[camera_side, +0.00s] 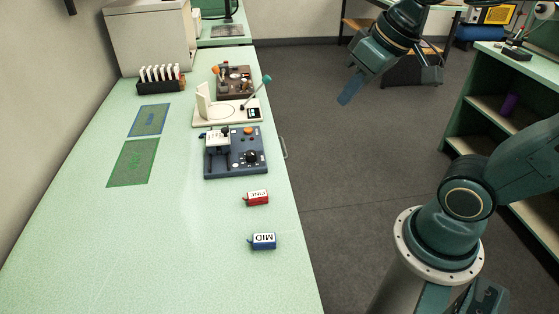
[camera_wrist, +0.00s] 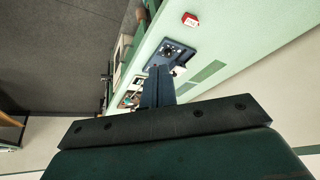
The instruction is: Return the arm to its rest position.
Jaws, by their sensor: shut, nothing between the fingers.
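My gripper (camera_side: 350,88) is raised at the top of the side view, right of the green bench (camera_side: 110,235) in the picture, with grey floor behind it. Its fingers point down and to the left, apart from everything on the bench. In the wrist view my gripper (camera_wrist: 158,84) shows its two fingers together, with nothing between them. Beyond the fingertips lie a blue device (camera_wrist: 172,52) and a red block (camera_wrist: 190,20) on the bench.
Shelves (camera_side: 480,110) stand at right. The floor (camera_side: 330,180) between is clear.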

